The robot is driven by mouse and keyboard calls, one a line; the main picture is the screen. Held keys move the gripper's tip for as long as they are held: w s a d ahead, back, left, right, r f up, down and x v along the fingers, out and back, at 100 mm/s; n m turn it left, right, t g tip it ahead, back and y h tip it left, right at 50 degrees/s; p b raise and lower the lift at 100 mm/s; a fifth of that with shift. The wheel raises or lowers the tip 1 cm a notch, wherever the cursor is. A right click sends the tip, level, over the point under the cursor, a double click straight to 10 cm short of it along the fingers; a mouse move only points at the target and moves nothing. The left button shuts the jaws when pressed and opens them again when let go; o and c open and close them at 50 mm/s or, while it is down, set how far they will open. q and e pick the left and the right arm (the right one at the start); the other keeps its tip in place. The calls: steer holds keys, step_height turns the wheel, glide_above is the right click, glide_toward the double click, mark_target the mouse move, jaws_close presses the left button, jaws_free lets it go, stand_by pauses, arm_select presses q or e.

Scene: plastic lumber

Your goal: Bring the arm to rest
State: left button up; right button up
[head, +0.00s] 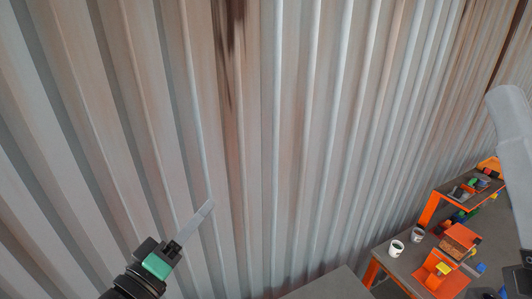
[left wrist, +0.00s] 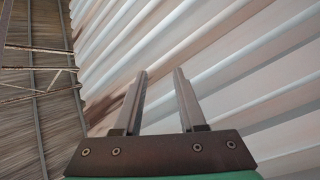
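My left gripper (head: 209,207) shows at the lower left of the head view. Its grey fingers point up and to the right, in front of the corrugated wall. In the left wrist view the two fingers of my left gripper (left wrist: 160,73) stand apart with nothing between them. A large pale grey part of mine stands at the right edge of the head view, cut off by the frame. Whether my right gripper is open or shut does not show.
A corrugated metal wall (head: 290,120) with rusty streaks fills most of the head view. At the lower right are a dark-topped bench with orange legs (head: 370,273), two white cups (head: 396,248) (head: 417,234), orange bins (head: 440,272) and several small coloured items.

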arm_select(q)
steer(key=s+r+m+t, duration=0.2)
steer(key=s+r, duration=0.1)
steer(key=r, duration=0.4)
steer(key=s+r+m+t, duration=0.2)
steer(key=s+r, duration=0.1)
steer(key=r, duration=0.5)
steer(key=s+a+r+m+t+y, duration=0.3)
steer(key=s+a+r+t+y, duration=0.2)
steer(key=s+r, duration=0.4)
steer(key=shift+s+a+r+t+y, duration=0.25)
steer(key=shift+s+r+t+y, duration=0.35)
steer(key=shift+s, duration=0.6)
steer(key=shift+f, duration=0.25)
step_height(320, 180, down, 22)
steer(key=b, duration=2.1)
steer(key=shift+r+b, duration=0.2)
steer(key=shift+b, duration=0.15)
